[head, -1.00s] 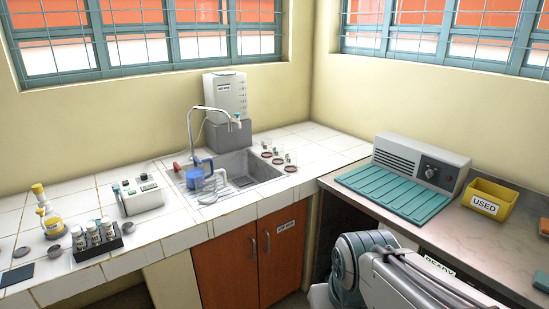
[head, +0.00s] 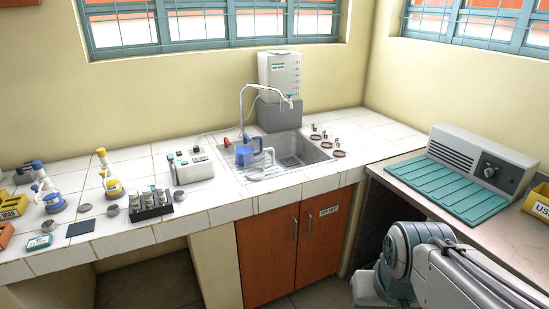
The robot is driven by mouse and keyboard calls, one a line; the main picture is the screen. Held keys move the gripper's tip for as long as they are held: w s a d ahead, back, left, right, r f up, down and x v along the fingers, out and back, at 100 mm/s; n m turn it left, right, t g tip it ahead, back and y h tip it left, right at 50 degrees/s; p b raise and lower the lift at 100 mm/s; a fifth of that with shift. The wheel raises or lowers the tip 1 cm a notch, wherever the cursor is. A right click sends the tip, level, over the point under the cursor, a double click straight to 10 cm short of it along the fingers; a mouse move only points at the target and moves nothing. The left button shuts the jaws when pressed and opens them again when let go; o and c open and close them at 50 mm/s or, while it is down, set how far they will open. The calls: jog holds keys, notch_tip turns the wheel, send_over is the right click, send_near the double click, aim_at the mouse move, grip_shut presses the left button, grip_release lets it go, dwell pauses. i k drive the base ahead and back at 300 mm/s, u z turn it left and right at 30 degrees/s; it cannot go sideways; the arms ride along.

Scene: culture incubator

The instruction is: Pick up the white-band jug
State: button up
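A blue jug (head: 244,154) stands at the left side of the sink. In front of it and to its right is a pale, see-through shape with a whitish loop like a handle (head: 269,154), which may be the white-band jug. Its outline is faint, and I cannot make out a white band. My arm shows at the lower right, but my gripper is outside the picture.
The sink (head: 309,155) is set in a white tiled counter (head: 225,203), with a tap (head: 243,104) over it. A white box device (head: 190,167) and a dark vial rack (head: 152,212) stand left. A teal ribbed tray (head: 468,187) lies right. Orange cupboard doors (head: 270,260) are below.

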aim_at(260, 161)
jog(key=z, duration=0.45)
jog(key=i, duration=1.3)
jog(key=u, duration=0.65)
jog(key=i, duration=0.95)
jog(key=u, duration=0.85)
